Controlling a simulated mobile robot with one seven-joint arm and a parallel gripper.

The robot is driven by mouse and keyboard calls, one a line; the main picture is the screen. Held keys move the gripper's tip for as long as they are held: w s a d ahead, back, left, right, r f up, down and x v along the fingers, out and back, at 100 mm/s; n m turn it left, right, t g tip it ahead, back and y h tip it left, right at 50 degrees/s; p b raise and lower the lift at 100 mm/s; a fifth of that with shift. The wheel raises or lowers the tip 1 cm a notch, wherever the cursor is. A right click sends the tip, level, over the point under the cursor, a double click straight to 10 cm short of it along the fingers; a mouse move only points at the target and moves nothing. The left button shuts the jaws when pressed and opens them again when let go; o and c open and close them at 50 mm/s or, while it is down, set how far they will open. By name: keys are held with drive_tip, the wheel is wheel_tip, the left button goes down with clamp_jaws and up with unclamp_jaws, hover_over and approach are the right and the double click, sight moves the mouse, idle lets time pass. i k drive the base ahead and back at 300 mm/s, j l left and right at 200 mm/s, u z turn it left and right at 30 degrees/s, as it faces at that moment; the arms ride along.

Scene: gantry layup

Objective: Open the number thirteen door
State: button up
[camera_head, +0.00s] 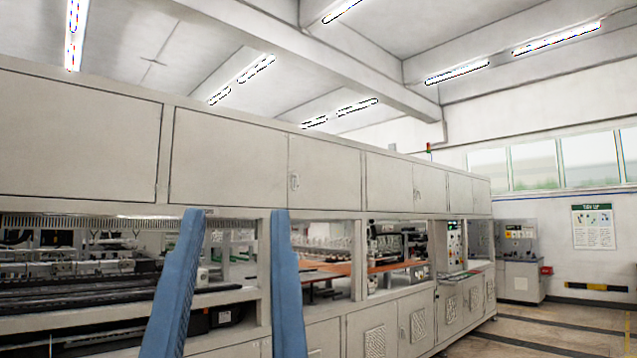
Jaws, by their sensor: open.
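A long beige machine cabinet (262,225) runs from the left foreground to the right background. Its upper row has several shut doors, including a large near panel (75,135), a wide panel (230,155) and a door with a small handle (325,175). Its lower row has several shut doors, some with vent grilles, such as this one (373,330). I cannot read a number thirteen on any door. Two blue fingers of my gripper (237,212) rise from the bottom edge, spread apart with nothing between them. They stand in front of the cabinet and hide parts of it.
The cabinet's middle bay is open and shows rollers (80,275), an orange-brown board (340,268) and machine parts. Striped floor (560,335) at the lower right is clear.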

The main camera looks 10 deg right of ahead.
sight(329, 174)
drive_tip(key=z, duration=0.35)
drive_tip(key=i+u, duration=0.15)
drive_tip(key=i, duration=4.15)
